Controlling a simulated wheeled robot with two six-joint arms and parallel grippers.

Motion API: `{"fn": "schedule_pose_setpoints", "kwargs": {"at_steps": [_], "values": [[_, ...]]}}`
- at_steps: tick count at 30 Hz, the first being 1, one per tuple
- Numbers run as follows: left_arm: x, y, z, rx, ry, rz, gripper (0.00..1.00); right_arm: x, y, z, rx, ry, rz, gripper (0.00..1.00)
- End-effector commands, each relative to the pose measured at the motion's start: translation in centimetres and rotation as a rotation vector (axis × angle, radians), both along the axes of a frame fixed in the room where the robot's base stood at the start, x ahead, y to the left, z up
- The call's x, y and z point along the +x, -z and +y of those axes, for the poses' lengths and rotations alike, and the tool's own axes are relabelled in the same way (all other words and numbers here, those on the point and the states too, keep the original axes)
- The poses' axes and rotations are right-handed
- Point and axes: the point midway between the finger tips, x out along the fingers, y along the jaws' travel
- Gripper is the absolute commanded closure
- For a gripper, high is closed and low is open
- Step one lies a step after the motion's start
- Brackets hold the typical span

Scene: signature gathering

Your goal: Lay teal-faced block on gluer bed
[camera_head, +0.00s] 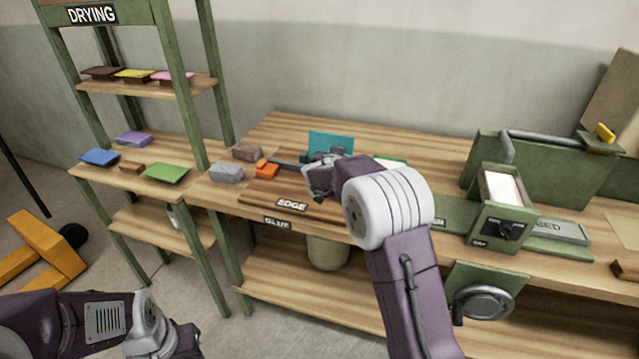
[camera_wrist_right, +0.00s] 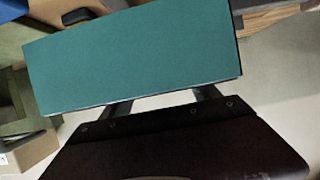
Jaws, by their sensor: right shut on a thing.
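The teal-faced block (camera_head: 331,141) is held over the wooden bench, with its teal face tilted toward the head camera. My right gripper (camera_head: 326,160) is shut on its lower edge. In the right wrist view the teal face (camera_wrist_right: 135,55) fills much of the picture, with the dark gripper fingers (camera_wrist_right: 165,108) below it. Below the gripper is a brown board (camera_head: 275,190) labelled EDGE, with a GLUE label on the bench front. I cannot tell for certain which part is the gluer bed. My left gripper (camera_head: 183,342) is low at the left, its fingers unclear.
An orange-handled tool (camera_head: 266,168) and grey and brown blocks (camera_head: 226,172) lie left of the board. The drying rack (camera_head: 145,85) at left holds several coloured pieces. My right forearm hides part of the bench.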

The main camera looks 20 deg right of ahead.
Motion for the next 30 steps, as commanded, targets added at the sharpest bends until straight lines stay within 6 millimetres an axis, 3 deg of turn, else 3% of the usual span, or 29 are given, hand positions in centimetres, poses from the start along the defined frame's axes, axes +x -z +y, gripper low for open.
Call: {"fn": "schedule_pose_setpoints", "kwargs": {"at_steps": [3, 9, 14, 21, 27, 28, 30], "values": [[0.0, -1.7, 0.0, 0.0, 0.0, 0.0, 0.64, 1.7, 1.5, 3.0, -0.001, -0.003, 0.003, 0.87], [0.0, -2.5, 0.0, 0.0, 0.0, 0.0, 0.64, 3.2, 3.6, 5.6, 0.0, 0.0, -0.001, 0.87], [0.0, -2.4, 0.0, 0.0, 0.0, 0.0, 0.64, 3.3, 4.2, 5.9, 0.0, 0.002, -0.001, 0.87], [0.0, -2.8, 0.0, 0.0, 0.0, 0.0, 0.64, 3.3, 7.8, 5.8, 0.0, 0.001, 0.0, 0.87], [0.0, -2.8, 0.0, 0.0, 0.0, 0.0, 0.64, 3.3, 8.0, 5.8, 0.0, 0.001, -0.001, 0.87], [0.0, -2.8, 0.0, 0.0, 0.0, 0.0, 0.64, 3.3, 8.1, 5.8, 0.001, 0.001, 0.001, 0.27], [0.0, -2.8, 0.0, 0.0, 0.0, 0.0, 0.64, 3.3, 8.1, 5.8, 0.001, 0.001, 0.001, 0.08]]}}
